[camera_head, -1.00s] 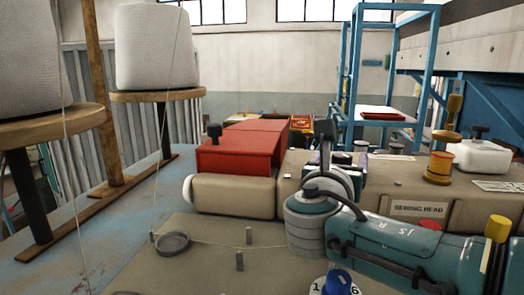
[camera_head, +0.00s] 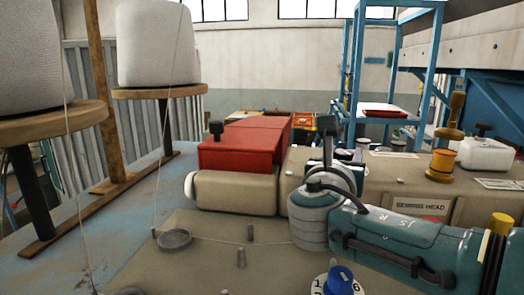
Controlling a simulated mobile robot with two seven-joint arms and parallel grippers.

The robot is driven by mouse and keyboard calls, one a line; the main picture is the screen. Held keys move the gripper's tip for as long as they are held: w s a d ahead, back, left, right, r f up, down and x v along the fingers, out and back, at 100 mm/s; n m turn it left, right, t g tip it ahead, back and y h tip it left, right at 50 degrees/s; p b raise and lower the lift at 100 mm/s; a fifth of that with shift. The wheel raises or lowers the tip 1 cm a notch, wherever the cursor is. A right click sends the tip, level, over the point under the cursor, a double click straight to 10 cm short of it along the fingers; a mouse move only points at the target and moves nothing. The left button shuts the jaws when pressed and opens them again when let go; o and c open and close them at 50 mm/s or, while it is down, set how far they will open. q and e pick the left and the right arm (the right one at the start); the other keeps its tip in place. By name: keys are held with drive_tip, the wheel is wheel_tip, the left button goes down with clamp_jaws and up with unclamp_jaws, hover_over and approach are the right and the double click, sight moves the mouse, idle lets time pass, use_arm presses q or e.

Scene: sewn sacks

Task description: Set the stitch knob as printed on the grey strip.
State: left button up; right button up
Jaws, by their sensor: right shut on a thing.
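A blue knob (camera_head: 340,277) stands on a white dial (camera_head: 321,283) at the bottom edge of the head view. A 1 shows at the dial's left and a 6 at its right; the rest is cut off or too small to read. My right arm, teal, comes in from the right to a grey round wrist joint above and behind the knob. My right gripper (camera_head: 328,150) is dark and partly hidden by the wrist and a cable. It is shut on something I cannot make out. I cannot identify the grey strip. My left gripper is out of view.
A beige housing (camera_head: 400,180) marked SEWING HEAD (camera_head: 422,207) lies behind my right arm. A red box (camera_head: 240,147) is left of it. Thread cones (camera_head: 156,45) rise at left above a blue table.

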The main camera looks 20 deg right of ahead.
clamp_jaws()
drive_tip(key=shift+r+n+t+y+p, duration=0.15)
drive_tip(key=shift+n+t+y+p, duration=0.25)
drive_tip(key=shift+y+p, duration=0.15)
drive_tip(key=shift+n+t+y+p, duration=0.65)
drive_tip(key=shift+n+t+y, duration=0.2)
drive_tip(key=shift+y, duration=0.2)
drive_tip(key=shift+n+t+y, duration=0.55)
drive_tip(key=shift+n+y, duration=0.2)
drive_tip(key=shift+y, duration=0.25)
drive_tip(key=shift+n+t+y+b, duration=0.55)
drive_tip(key=shift+n+y, duration=0.45)
drive_tip(key=shift+y, duration=0.7)
drive_tip(key=o, duration=1.1)
unclamp_jaws()
